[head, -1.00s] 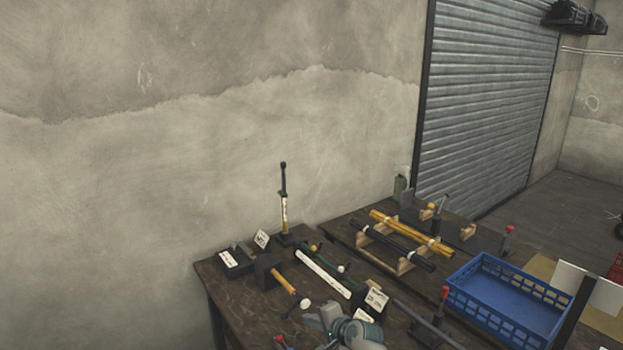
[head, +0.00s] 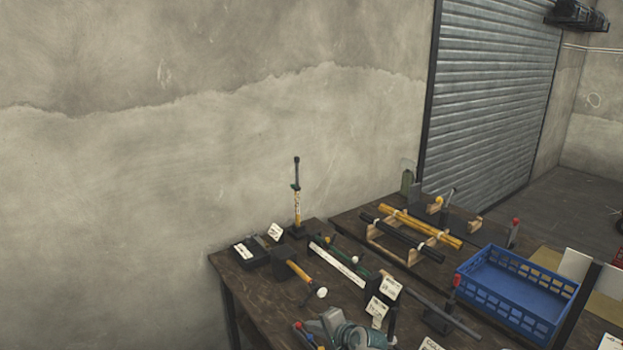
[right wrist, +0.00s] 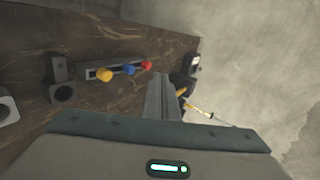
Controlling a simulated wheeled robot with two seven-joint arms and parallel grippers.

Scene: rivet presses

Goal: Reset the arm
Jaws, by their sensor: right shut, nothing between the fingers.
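My right gripper (right wrist: 160,96) shows in the right wrist view as two grey fingers pressed together, with nothing between them. It is over the dark wooden workbench (right wrist: 60,30). In the head view, grey-green parts of my right arm (head: 345,331) show at the bottom edge, over the near side of the bench; the fingertips are hard to make out there. My left gripper is not in view.
A concrete wall (head: 200,130) is behind.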

